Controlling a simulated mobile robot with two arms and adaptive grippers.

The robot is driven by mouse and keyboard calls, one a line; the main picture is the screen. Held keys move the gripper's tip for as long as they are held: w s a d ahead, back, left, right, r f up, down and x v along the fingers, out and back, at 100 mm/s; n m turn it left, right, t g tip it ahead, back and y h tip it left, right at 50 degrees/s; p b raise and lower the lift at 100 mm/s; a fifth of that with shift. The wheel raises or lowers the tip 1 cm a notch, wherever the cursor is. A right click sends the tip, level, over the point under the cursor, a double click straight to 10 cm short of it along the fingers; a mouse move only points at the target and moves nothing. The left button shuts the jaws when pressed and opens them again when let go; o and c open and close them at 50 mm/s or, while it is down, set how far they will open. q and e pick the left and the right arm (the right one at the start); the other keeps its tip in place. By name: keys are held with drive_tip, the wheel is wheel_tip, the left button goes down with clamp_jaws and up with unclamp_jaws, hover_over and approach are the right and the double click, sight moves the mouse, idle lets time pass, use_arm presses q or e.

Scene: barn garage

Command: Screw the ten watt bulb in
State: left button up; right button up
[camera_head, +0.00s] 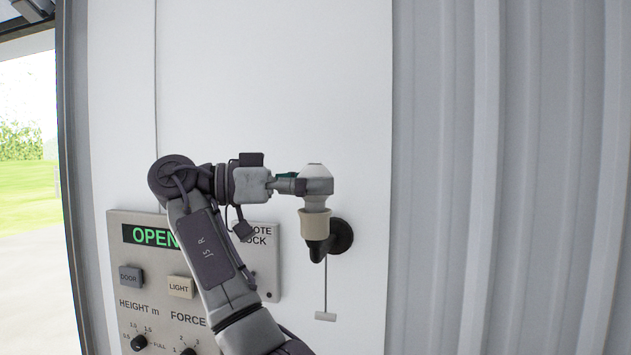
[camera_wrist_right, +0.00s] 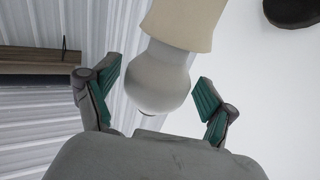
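The white bulb (camera_head: 314,171) stands upright, its neck at the mouth of the beige lamp holder (camera_head: 313,224) on the wall. Whether its thread is engaged is hidden. My right gripper (camera_head: 316,186) is level with the bulb, above the holder. In the right wrist view, the bulb (camera_wrist_right: 158,82) is between the green-padded fingers of my right gripper (camera_wrist_right: 157,95), with a gap on both sides. The gripper is open. The holder (camera_wrist_right: 184,22) shows beyond the bulb. No wattage marking is legible. My left gripper is not in view.
A control panel (camera_head: 122,268) with a lit OPEN display, buttons and knobs is on the wall behind my right arm. A pull cord (camera_head: 325,316) hangs below the holder's black wall mount (camera_head: 342,236). Corrugated wall (camera_head: 510,180) is to the right; an opening is at far left.

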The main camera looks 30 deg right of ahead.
drive_tip(key=shift+s+f+n+t+b, duration=0.1)
drive_tip(key=shift+n+t+b, duration=0.25)
drive_tip(key=shift+b, duration=0.4)
drive_tip(key=n+t+h+b, duration=0.1)
drive_tip(key=t+b, duration=0.1)
drive_tip(key=shift+n+t+b, duration=0.25)
drive_tip(key=shift+b, duration=0.1)
drive_tip(key=n+t+b, duration=0.3)
drive_tip(key=t+b, duration=0.1)
drive_tip(key=t, duration=0.1)
drive_tip(key=shift+b, duration=0.3)
drive_tip(key=shift+n+t, duration=0.4)
drive_tip(key=shift+t, duration=0.1)
drive_tip(key=shift+r, duration=0.25)
drive_tip(key=shift+c, duration=0.2)
drive_tip(key=c, duration=0.9)
